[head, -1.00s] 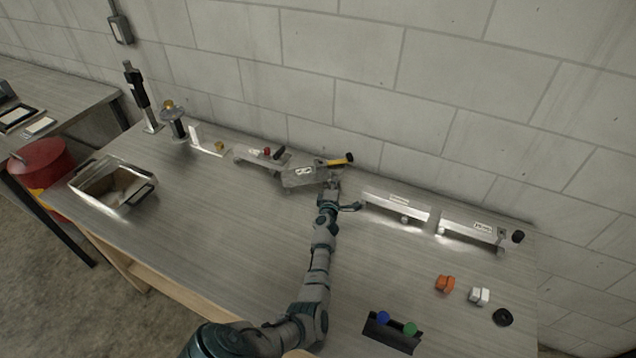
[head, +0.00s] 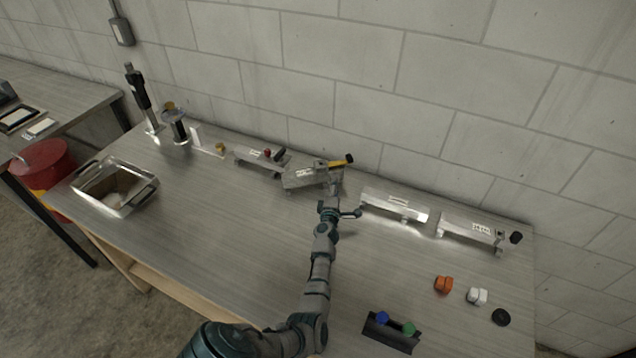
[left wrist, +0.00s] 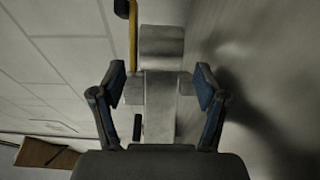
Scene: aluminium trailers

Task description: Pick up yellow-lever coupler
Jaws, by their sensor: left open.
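The yellow-lever coupler (head: 322,166) rests at the back of the bench by the wall, on or beside a labelled metal bracket (head: 306,180). Its yellow lever with a black end (head: 341,161) points right. My left gripper (head: 343,202) is just in front of it. In the left wrist view, the coupler's grey metal body (left wrist: 161,92) stands between the two open fingers of my left gripper (left wrist: 157,88), and the yellow lever (left wrist: 133,42) runs beyond the left finger. The fingers do not appear closed on the body. My right gripper is not in view.
Two more metal brackets (head: 395,205) (head: 470,230) stand to the right along the wall. A coupler with a red part (head: 267,153) is to the left. A metal tray (head: 120,205) is at the far left. Orange (head: 443,285) and white (head: 477,296) pieces lie front right. The bench middle is clear.

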